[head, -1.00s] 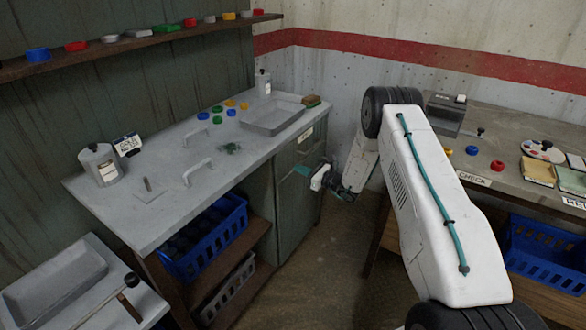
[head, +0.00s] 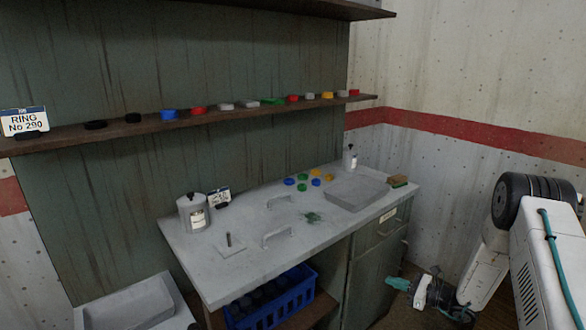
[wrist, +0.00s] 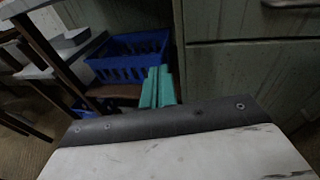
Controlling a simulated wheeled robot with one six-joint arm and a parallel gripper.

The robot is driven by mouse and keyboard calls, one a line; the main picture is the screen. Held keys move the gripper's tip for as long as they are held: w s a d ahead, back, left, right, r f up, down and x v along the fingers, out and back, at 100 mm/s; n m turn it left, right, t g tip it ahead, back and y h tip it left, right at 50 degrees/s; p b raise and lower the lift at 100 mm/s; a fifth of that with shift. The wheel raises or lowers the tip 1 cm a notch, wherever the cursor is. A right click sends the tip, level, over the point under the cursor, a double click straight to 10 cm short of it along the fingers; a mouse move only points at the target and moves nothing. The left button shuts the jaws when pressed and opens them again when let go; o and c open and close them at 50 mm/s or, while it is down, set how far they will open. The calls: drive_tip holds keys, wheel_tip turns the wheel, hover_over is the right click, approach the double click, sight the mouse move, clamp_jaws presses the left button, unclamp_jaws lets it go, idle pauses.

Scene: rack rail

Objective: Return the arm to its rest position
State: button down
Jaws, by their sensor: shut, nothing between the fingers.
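My gripper (head: 399,284) is in the lower right of the head view, in front of the grey-green cabinet (head: 374,265) under the workbench. Its teal fingers are shut together and hold nothing. In the wrist view the closed teal fingers (wrist: 158,88) point toward the cabinet and the open shelf beside it. My arm runs along the right edge of the head view, folded with its elbow raised. Part of the arm is cut off by the frame.
The grey workbench (head: 230,262) carries a canister (head: 193,213), a shallow tray (head: 357,193) and several coloured rings. A blue crate (head: 270,303) sits below it and also shows in the wrist view (wrist: 130,72). A wall shelf (head: 70,137) holds more rings.

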drive_tip(key=s+a+r+n+g+h, duration=0.1)
drive_tip(key=s+a+r+n+g, duration=0.5)
drive_tip(key=s+r, duration=0.3)
drive_tip(key=s+a+r+n+g, duration=0.4)
drive_tip(key=s+r+n+g, duration=0.25)
drive_tip(key=s+r, duration=0.25)
drive_tip(key=s+r+n+t+h, duration=0.1)
drive_tip(key=s+r+n+h, duration=0.5)
drive_tip(key=s+r, duration=0.3)
drive_tip(key=s+r+n+t+h, duration=0.2)
drive_tip(key=s+r+n+h, duration=0.3)
drive_tip(key=s+r, duration=0.5)
drive_tip(key=shift+s+d+n+h, duration=0.4)
drive_tip(key=shift+s+n, duration=0.55)
drive_tip(key=shift+s, duration=2.55)
